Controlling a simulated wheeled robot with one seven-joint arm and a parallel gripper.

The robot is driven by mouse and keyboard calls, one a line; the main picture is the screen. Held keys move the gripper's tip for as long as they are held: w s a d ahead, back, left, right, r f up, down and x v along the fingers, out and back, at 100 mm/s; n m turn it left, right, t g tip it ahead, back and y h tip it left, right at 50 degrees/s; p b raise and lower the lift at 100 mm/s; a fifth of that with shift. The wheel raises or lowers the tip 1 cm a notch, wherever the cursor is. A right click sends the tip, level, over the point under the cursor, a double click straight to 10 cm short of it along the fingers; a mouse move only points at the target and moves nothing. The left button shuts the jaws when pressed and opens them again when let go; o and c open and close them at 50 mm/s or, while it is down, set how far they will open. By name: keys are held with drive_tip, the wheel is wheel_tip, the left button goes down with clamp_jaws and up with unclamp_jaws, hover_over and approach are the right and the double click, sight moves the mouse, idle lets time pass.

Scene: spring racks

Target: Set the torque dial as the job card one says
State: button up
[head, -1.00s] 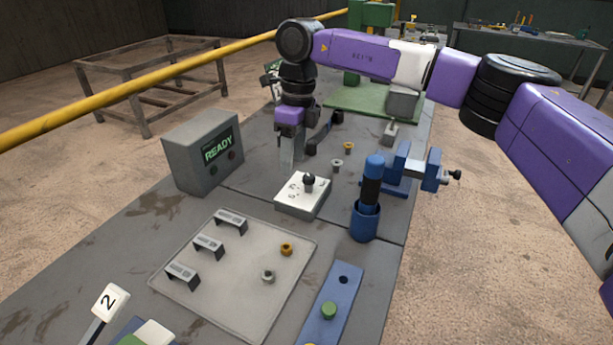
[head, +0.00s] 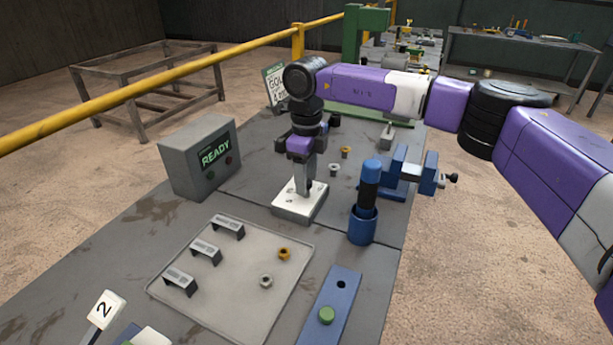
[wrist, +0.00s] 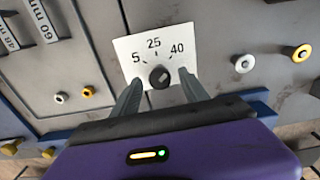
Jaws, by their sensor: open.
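The torque dial is a black knob (wrist: 159,77) on a white plate (wrist: 132,47) marked 5, 25 and 40. In the wrist view I cannot clearly tell which mark the knob points to. My gripper (wrist: 160,76) is open, with one finger on each side of the knob; whether they touch it I cannot tell. In the head view the gripper (head: 303,190) points down over the plate (head: 292,207) and hides part of the knob. A white and green card (head: 272,84) stands behind my arm, partly covered, its writing not fully readable.
A grey box (head: 196,158) with a READY screen stands left of the dial. A blue holder (head: 362,226) with a dark-handled tool and a blue vise (head: 407,172) stand to the right. A grey tray (head: 215,300) with brackets and nuts lies in front. A card marked 2 (head: 104,309) is front left.

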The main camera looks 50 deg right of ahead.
clamp_jaws()
drive_tip(key=shift+n, duration=0.3)
drive_tip(key=n, duration=0.4)
drive_tip(key=shift+r, duration=0.1)
drive_tip(key=n, duration=0.5)
drive_tip(key=shift+p, duration=0.35)
drive_tip(key=shift+w, duration=0.1)
idle(0.3)
unclamp_jaws()
